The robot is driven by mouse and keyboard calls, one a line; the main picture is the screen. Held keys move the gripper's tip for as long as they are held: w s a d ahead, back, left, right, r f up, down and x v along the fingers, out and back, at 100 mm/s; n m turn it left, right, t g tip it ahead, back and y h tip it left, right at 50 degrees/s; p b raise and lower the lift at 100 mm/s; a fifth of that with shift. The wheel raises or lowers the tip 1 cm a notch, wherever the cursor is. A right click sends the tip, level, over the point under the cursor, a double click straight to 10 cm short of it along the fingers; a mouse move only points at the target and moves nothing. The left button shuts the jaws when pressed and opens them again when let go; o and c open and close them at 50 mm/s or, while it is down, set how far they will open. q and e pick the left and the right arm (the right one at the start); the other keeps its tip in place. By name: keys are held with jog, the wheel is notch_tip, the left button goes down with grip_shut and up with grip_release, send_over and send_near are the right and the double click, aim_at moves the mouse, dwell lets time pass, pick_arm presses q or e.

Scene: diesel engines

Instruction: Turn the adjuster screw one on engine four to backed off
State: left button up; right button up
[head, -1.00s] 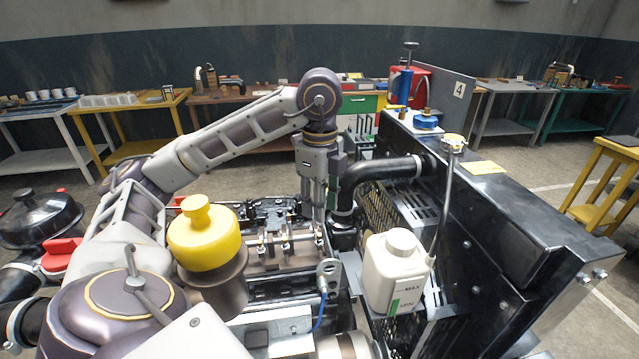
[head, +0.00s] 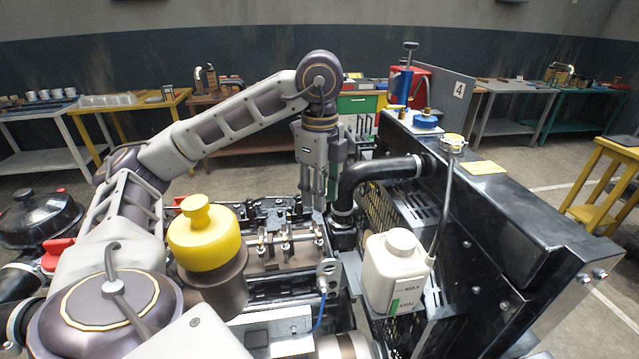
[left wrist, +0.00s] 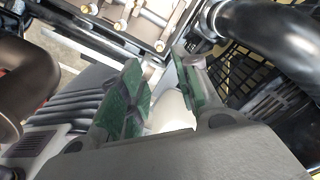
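Engine four has an open top with a rocker row (head: 285,252). Several upright adjuster screws (head: 285,238) stand along it; I cannot tell which is number one. The rocker row also shows at the top of the left wrist view (left wrist: 160,18). My left gripper (head: 318,205) points down just above the right end of the row, left of the black hose. In the left wrist view its green-padded fingers (left wrist: 160,62) are apart with nothing between them. It is clear of the screws. My right gripper is not in view.
A black hose (head: 375,172) and the radiator housing (head: 500,225) stand close on the right. A white coolant bottle (head: 395,270) is in front of them. A yellow cap (head: 205,240) rises at the left. Workbenches (head: 130,108) line the back wall.

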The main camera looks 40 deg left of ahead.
pick_arm(q)
jog(key=shift+r, duration=0.2)
jog(key=shift+r, duration=0.35)
jog(key=shift+r, duration=0.4)
dwell(0.5)
